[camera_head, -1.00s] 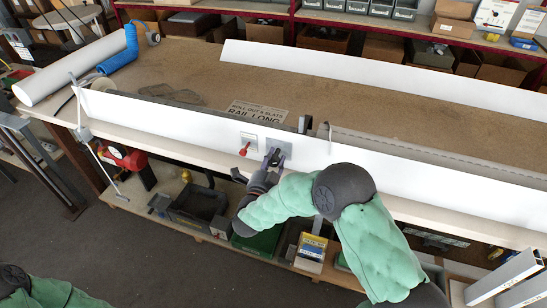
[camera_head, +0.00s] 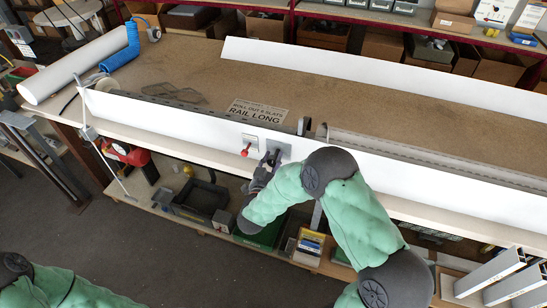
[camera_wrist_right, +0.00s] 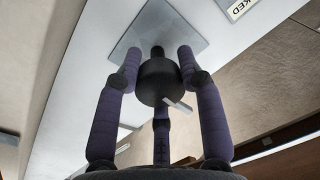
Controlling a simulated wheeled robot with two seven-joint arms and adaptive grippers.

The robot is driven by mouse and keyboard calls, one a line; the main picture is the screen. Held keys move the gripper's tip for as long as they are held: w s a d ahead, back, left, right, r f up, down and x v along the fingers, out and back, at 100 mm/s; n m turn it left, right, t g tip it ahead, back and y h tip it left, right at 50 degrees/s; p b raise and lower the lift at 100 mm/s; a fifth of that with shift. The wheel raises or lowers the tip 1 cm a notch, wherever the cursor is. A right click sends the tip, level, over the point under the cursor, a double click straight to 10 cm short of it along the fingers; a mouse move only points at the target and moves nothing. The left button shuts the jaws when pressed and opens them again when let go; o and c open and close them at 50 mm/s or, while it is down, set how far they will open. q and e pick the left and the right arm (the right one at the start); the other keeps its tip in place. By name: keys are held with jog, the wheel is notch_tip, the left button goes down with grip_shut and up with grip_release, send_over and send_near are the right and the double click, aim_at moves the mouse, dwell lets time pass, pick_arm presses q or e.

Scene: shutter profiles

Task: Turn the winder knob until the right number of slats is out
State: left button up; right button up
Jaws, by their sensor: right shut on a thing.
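The winder knob (camera_wrist_right: 158,84) is a dark round knob with a small pale pointer bar, on a square grey plate (camera_wrist_right: 172,32). The plate also shows on the white front panel in the head view (camera_head: 284,149). My right gripper (camera_head: 270,160) is shut on the knob, with fingers on both sides of it in the wrist view. The sign (camera_head: 257,112) on the bench reads "ROLL OUT 6 SLATS RAIL LONG". Dark slats (camera_head: 176,96) lie behind the panel at left; I cannot count them. My left gripper is out of view.
A red lever (camera_head: 246,152) sits on a pale plate just left of the knob. The long white panel (camera_head: 180,117) runs along the bench front. Bins and boxes stand on the shelf below. The brown bench top (camera_head: 330,98) is mostly clear.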

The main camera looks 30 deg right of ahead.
jog(key=shift+n+p, duration=0.45)
jog(key=shift+n, duration=0.45)
jog(key=shift+f, duration=0.1)
jog(key=o, duration=1.2)
jog(key=shift+a, duration=0.1)
jog(key=v, duration=1.2)
